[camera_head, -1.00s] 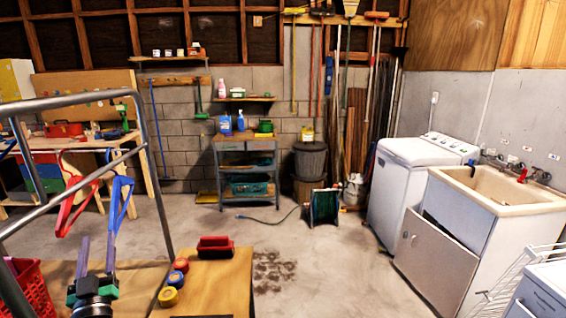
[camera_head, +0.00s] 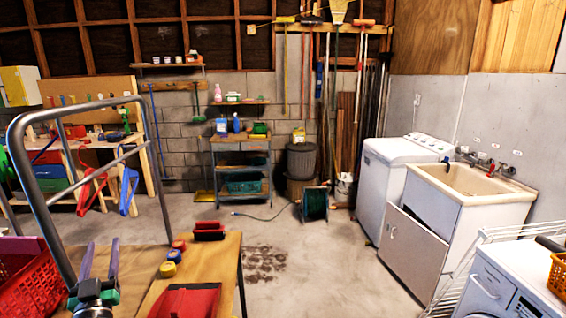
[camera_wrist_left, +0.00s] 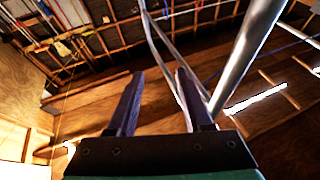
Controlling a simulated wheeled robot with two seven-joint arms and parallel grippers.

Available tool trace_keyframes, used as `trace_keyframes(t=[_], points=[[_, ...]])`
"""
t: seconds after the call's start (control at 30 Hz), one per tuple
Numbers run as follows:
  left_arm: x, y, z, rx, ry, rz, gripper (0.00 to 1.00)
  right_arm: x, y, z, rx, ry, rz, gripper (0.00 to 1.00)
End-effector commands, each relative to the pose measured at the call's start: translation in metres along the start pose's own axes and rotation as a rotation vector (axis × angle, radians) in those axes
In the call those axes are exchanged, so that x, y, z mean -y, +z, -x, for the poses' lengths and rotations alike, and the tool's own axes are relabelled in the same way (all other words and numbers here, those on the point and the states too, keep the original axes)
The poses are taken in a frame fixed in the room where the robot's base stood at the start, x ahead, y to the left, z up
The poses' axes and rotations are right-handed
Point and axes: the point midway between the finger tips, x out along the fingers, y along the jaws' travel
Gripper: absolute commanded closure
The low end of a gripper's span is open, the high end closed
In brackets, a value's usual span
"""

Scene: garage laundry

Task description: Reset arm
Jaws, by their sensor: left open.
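My left gripper (camera_head: 101,262) is at the lower left of the head view, with its two purple-grey fingers pointing up. The fingers are apart and nothing is between them. It is in front of the wooden table and close to the metal rail. In the left wrist view the two fingers (camera_wrist_left: 158,100) stand apart and empty, pointing toward the wooden wall and the roof beams. My right gripper is not in view.
The wooden table (camera_head: 218,262) holds a red case (camera_head: 187,300) and several small tins. Open concrete floor (camera_head: 310,260) lies right of the table.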

Motion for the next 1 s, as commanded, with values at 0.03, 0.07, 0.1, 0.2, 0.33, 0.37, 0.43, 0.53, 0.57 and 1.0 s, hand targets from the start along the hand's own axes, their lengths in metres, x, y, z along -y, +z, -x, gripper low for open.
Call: trace_keyframes(t=[0.03,0.07,0.1,0.2,0.33,0.37,0.43,0.53,0.57,1.0], points=[[-0.004,0.006,0.003,0.036,0.015,-0.004,0.49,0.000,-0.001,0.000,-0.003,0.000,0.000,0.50],[-0.006,0.010,0.005,0.062,0.025,-0.006,0.49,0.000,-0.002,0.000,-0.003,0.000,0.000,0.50],[-0.010,0.016,0.008,0.097,0.039,-0.008,0.49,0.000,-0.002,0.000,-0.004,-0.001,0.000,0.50],[-0.021,0.032,0.018,0.200,0.080,-0.019,0.49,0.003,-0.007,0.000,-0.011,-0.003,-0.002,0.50],[-0.038,0.057,0.041,0.371,0.145,-0.039,0.49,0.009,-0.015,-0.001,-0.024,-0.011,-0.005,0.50],[-0.043,0.064,0.049,0.417,0.163,-0.044,0.49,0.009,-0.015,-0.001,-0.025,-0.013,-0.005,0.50],[-0.054,0.080,0.070,0.532,0.206,-0.058,0.49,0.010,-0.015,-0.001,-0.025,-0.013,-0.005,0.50],[-0.068,0.102,0.108,0.712,0.272,-0.085,0.49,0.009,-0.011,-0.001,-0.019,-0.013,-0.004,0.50],[-0.072,0.107,0.121,0.767,0.291,-0.095,0.49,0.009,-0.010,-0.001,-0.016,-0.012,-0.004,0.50],[-0.089,0.130,0.314,1.455,0.535,-0.250,0.49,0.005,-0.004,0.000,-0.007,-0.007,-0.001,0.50]])
